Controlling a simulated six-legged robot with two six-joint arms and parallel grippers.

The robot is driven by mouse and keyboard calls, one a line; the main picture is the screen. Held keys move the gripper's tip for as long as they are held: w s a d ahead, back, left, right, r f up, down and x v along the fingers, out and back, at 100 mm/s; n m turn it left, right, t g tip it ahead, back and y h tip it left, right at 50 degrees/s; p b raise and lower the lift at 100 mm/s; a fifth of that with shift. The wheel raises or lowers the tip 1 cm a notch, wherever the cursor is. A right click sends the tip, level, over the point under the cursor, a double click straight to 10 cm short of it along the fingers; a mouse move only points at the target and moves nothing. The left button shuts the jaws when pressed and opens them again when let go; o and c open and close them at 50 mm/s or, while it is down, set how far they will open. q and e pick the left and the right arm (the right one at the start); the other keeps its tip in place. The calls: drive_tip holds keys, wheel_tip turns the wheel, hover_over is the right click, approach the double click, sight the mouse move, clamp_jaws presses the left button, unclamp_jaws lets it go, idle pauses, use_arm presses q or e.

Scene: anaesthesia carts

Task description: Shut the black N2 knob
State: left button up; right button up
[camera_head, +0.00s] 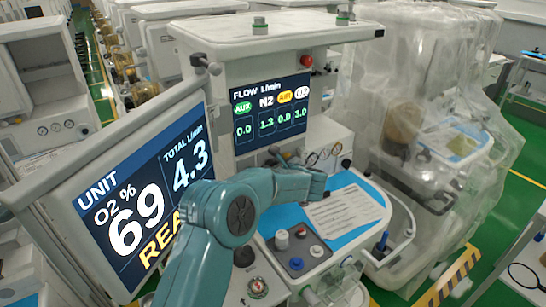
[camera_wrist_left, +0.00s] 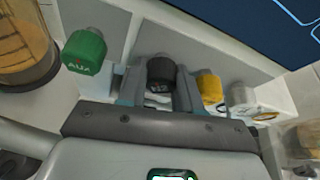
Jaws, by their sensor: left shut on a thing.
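The black N2 knob (camera_wrist_left: 160,70) shows in the left wrist view, between the green AUX knob (camera_wrist_left: 84,52) and the yellow knob (camera_wrist_left: 209,88). A white knob (camera_wrist_left: 242,98) stands further right. My left gripper (camera_wrist_left: 159,84) is shut on the black knob, one finger on each side. In the head view my teal left arm (camera_head: 236,212) reaches across to the panel below the flow screen (camera_head: 270,108), and hides much of the knob row. The screen reads AUX 0.0, N2 1.3, AIR 0.0 and the last column 3.0. My right gripper is not in view.
A large tilted monitor (camera_head: 130,190) at left reads O2 69 % and total 4.3. A blue work surface with a paper sheet (camera_head: 343,213) lies right of my arm. A plastic-covered cart (camera_head: 425,100) stands at right. Other carts fill the back.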

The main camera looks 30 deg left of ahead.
use_arm(q)
drive_tip(key=m+g+p, duration=0.1)
drive_tip(key=m+p, duration=0.1)
drive_tip(key=p, duration=0.1)
drive_tip(key=shift+r+g+y, duration=0.15)
drive_tip(key=shift+g+y, duration=0.15)
drive_tip(key=shift+g, duration=0.1)
drive_tip(key=shift+m+g+p, duration=0.4)
drive_tip(key=shift+m+p, duration=0.45)
drive_tip(key=shift+m, duration=0.15)
drive_tip(key=shift+f+m+g+y+p, duration=0.2)
drive_tip(key=shift+m+g+y+p, duration=0.2)
drive_tip(key=shift+m+y, duration=0.15)
drive_tip(key=shift+m, duration=0.25)
drive_tip(key=o, duration=0.7)
drive_tip(key=shift+o, duration=0.3)
drive_tip(key=shift+d, duration=0.1)
